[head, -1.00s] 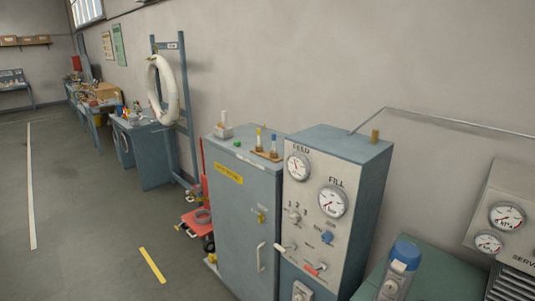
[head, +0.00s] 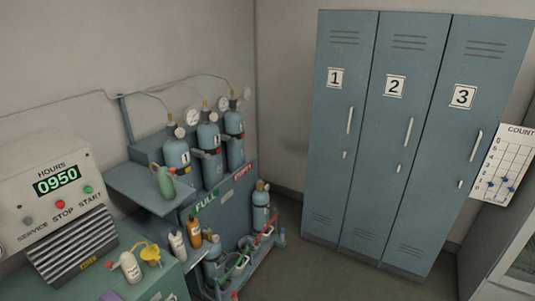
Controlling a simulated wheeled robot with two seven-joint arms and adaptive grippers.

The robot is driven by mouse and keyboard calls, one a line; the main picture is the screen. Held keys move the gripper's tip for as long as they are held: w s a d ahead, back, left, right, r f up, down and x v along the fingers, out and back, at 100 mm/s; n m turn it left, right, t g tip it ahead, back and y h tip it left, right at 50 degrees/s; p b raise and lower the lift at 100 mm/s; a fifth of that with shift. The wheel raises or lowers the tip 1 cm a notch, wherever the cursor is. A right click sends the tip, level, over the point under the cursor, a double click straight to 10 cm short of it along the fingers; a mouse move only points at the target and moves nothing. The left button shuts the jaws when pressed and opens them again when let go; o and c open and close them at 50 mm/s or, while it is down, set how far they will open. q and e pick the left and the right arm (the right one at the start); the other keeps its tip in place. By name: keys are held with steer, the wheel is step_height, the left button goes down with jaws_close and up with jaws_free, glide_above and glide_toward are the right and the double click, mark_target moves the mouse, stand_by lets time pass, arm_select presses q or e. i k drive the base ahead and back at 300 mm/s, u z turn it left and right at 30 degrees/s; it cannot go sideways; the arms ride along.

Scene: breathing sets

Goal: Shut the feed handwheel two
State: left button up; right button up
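Feed handwheel two cannot be made out in the head view now. The panel with the FEED and FILL gauges and the knobs marked 1 and 2, seen a second ago, is out of view. Neither of my grippers shows. Several blue-grey gas cylinders (head: 176,152) stand in a rack at the left, with pressure gauges (head: 193,117) and thin pipes at their tops. The rack carries a FULL label (head: 206,201) and a red-lettered label (head: 243,172) beside it.
A service machine (head: 50,215) with an HOURS display reading 0950 stands at the left. Bottles (head: 131,266) and a yellow funnel (head: 150,254) are on the green top before it. Lockers 1 (head: 336,140), 2 and 3 line the right. Floor before them is clear.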

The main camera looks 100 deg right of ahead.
mark_target(213, 116)
steer(key=z, duration=3.65)
steer(key=i, duration=1.8)
steer(key=u, duration=1)
steer(key=i, duration=0.65)
steer(key=u, duration=0.6)
